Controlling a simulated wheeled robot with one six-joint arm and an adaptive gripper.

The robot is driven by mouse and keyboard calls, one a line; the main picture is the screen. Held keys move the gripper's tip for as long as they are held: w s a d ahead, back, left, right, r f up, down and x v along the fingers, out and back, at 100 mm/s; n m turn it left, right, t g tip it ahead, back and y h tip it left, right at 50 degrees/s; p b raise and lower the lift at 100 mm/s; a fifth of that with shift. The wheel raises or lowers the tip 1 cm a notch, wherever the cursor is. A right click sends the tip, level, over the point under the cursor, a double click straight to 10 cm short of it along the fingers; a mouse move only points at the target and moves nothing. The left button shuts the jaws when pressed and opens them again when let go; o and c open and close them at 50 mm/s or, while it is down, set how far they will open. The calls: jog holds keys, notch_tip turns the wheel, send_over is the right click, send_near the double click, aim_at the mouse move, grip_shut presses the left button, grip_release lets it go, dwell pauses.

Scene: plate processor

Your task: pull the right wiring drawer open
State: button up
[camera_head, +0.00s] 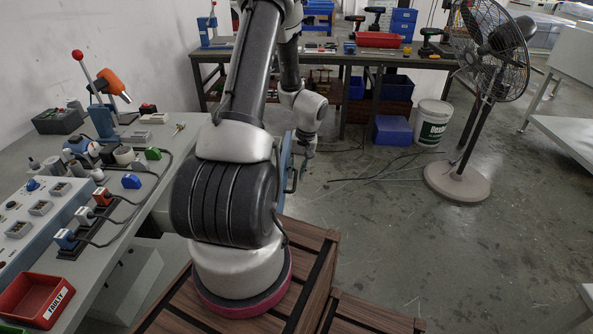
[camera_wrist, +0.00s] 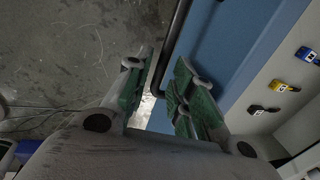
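The right wiring drawer has a blue front (camera_wrist: 228,45), and it also shows in the head view (camera_head: 285,158) behind my arm, standing well out from the bench. The drawer's pale inside holds a few small connectors (camera_wrist: 283,87), black, yellow and blue. Its dark bar handle (camera_wrist: 175,40) shows in the wrist view and partly in the head view (camera_head: 293,180). My gripper (camera_wrist: 164,68) has green-padded fingers, spread apart, with the bar between them; gaps show beside the bar. In the head view my gripper (camera_head: 308,151) is at the handle's far end.
The grey workbench (camera_head: 137,205) on the left carries connectors, a control box and a red bin (camera_head: 35,299). A second bench (camera_head: 345,58) stands at the back. A fan (camera_head: 458,182) and a white bucket (camera_head: 432,123) stand right. The floor between is mostly clear.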

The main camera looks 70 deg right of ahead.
jog(key=shift+r, duration=0.1)
notch_tip(320, 180, up, 12)
jog(key=s, duration=0.2)
jog(key=shift+d+f, duration=0.2)
jog(key=shift+d, duration=0.1)
dwell(0.6)
jog(key=w+a+r+n, duration=0.4)
jog(key=a+r, duration=0.4)
jog(key=a, duration=0.5)
jog(key=w+a+r+n+t, duration=0.1)
jog(key=w+a+r+n, duration=0.3)
jog(key=a+r, duration=0.4)
jog(key=w+a+r+n+t, duration=0.1)
jog(key=w+a+r+n, duration=0.3)
jog(key=a+r, duration=0.5)
jog(key=a+n, duration=0.1)
jog(key=a, duration=0.8)
jog(key=shift+w+a+n+h, duration=0.2)
jog(key=shift+a+n+h, duration=0.15)
jog(key=shift+n+h, duration=0.05)
jog(key=shift+r, duration=0.1)
